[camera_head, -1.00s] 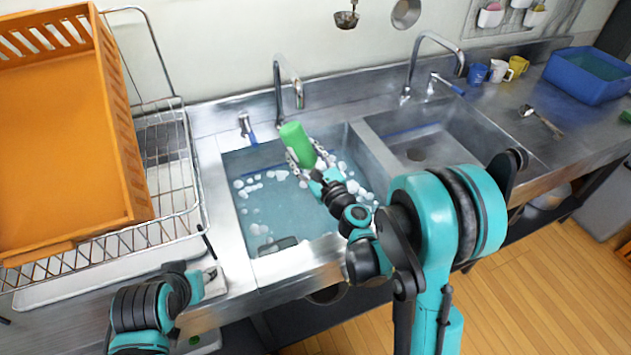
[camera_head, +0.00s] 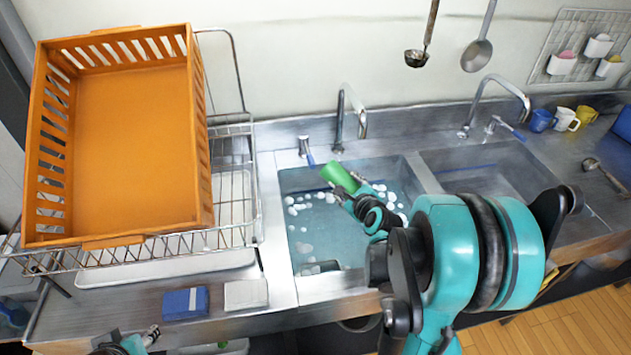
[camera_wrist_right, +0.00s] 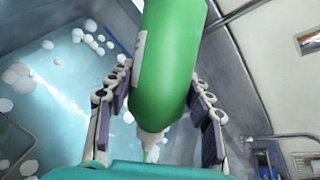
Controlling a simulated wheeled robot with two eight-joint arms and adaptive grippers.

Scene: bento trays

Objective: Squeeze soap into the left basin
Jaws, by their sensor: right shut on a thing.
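The green soap bottle (camera_head: 336,177) is held over the left basin (camera_head: 286,183), tilted. My right gripper (camera_head: 352,187) is shut on it. In the right wrist view the bottle (camera_wrist_right: 168,70) sits between the fingers of the right gripper (camera_wrist_right: 160,115), its white nozzle pointing down, with a little green at the tip. The left basin holds bluish water with white foam clumps. My left gripper (camera_head: 143,338) shows only partly at the bottom edge; its jaws are unclear.
A faucet (camera_head: 341,115) stands behind the left basin. The right basin (camera_head: 490,175) looks empty. An orange crate (camera_head: 130,240) rests on a wire rack (camera_head: 235,215) at left. A blue sponge (camera_head: 185,303) and a pale block (camera_head: 246,294) lie on the front counter.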

